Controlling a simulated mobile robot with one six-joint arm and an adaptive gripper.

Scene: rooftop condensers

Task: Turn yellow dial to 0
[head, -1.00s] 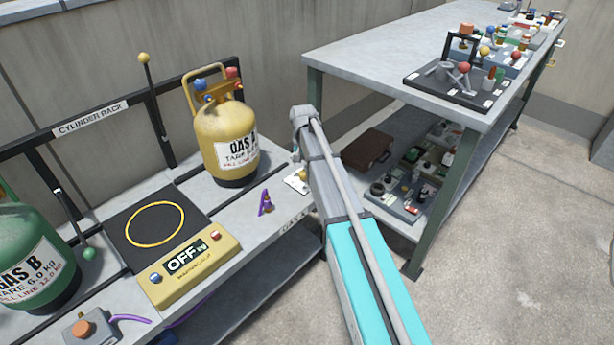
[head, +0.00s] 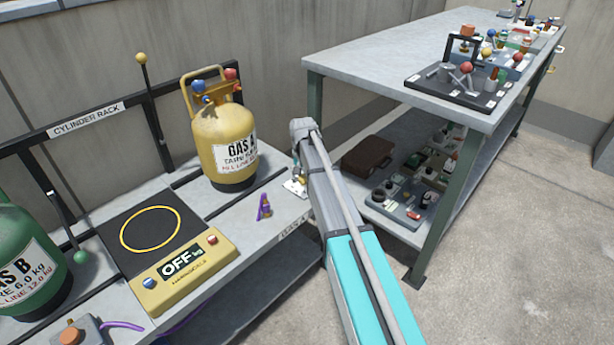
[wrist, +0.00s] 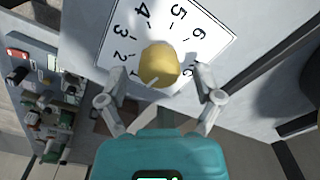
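The yellow dial (wrist: 158,65) sits on a white plate (wrist: 218,42) with numbers 1 to 6 readable around it; a 0 is not clear to me. A pale pointer line on the dial points toward the lower left, below the 1. My gripper (wrist: 160,77) is open, with one finger on each side of the dial and a visible gap to it on both sides. In the head view the plate (head: 294,188) lies at the right end of the grey bench, mostly hidden behind my arm, and my gripper is hidden there.
A yellow GAS A cylinder (head: 225,145) stands left of the plate. A purple clip-like item (head: 264,207) lies close by. A yellow scale (head: 183,275) reads OFF. A green GAS B cylinder (head: 25,262) is far left. A grey table (head: 385,60) stands at right.

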